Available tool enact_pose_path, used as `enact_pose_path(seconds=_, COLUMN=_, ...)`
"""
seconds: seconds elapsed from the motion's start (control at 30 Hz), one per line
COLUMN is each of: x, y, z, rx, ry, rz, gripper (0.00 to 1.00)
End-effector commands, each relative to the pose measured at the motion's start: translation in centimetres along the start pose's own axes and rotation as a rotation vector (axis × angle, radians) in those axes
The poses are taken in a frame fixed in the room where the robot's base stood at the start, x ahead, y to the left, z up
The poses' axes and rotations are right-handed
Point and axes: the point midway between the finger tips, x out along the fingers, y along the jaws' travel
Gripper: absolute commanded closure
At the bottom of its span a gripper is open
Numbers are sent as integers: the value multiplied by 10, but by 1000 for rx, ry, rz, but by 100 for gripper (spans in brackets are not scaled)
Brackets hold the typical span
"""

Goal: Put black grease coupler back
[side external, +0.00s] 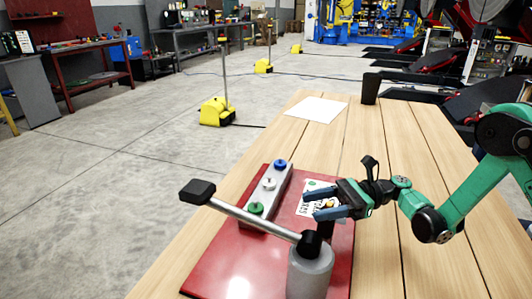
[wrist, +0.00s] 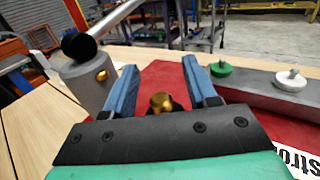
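My gripper (side external: 314,204) is low over the red base plate (side external: 236,262), its two blue fingers apart. In the wrist view the open gripper (wrist: 160,68) has a small brass-topped piece (wrist: 162,102) with a black part beside it in the gap. Space shows on both sides of it; its lower part is hidden by my gripper body, and I cannot tell for sure that it is the black coupler. A grey bar (side external: 270,192) holds a blue coupler (side external: 280,164), a white coupler (side external: 269,183) and a green coupler (side external: 256,208); the green (wrist: 221,69) and white (wrist: 290,80) also show in the wrist view.
A grey post (side external: 309,274) with a brass knob (wrist: 101,75) stands at the plate's near end. Its long lever (side external: 250,219) slants over the plate to a black handle (side external: 197,191). A printed card (side external: 306,206) lies beside my fingers. A black cup (side external: 370,88) stands farther back.

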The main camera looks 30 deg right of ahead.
Motion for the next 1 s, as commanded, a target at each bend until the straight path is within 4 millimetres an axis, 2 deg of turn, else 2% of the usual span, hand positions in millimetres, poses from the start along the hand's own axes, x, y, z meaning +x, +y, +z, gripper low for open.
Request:
enact_pose_path(seconds=0.27, x=0, y=0, z=2, rx=0, ry=0, rz=0, gripper=48)
enact_pose_path(seconds=0.4, x=-2, y=0, z=14, rx=0, ry=0, rz=-1, gripper=48)
enact_pose_path(seconds=0.7, x=-77, y=-1, z=12, rx=0, ry=0, rz=-8, gripper=48)
enact_pose_path(seconds=0.9, x=-109, y=-1, z=12, rx=0, ry=0, rz=-5, gripper=48)
enact_pose_path(seconds=1.0, x=-116, y=-1, z=12, rx=-2, ry=3, rz=-5, gripper=48)
